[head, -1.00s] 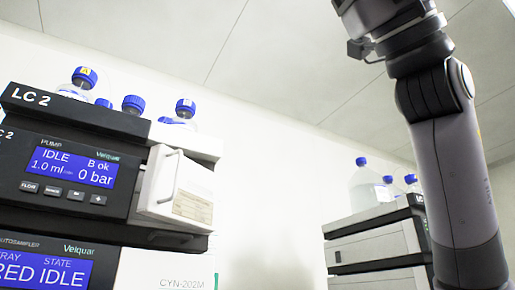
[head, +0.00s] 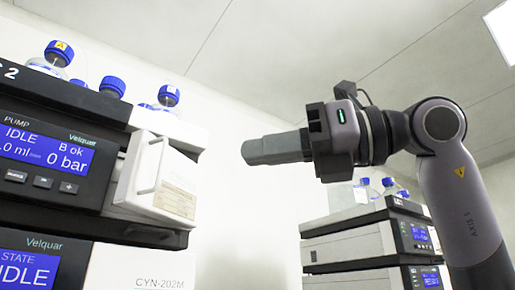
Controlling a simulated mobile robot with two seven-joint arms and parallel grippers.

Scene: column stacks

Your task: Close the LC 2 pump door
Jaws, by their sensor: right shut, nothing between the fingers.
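The LC 2 pump door (head: 172,188) is a white panel with a bar handle (head: 150,165) on the pump unit, right of its blue display. It stands out at an angle from the unit's dark front, so it looks partly open; how far is hard to tell. My right gripper (head: 246,152) is shut and empty. It points left, to the right of the door and apart from it, in front of the white wall. My left gripper is not in view.
The pump display (head: 42,151) reads IDLE and 0 bar. Blue-capped bottles (head: 112,87) stand on top of the LC 2 stack. The autosampler display (head: 25,270) is below. A second instrument stack (head: 345,243) with bottles stands at the right, behind my right arm.

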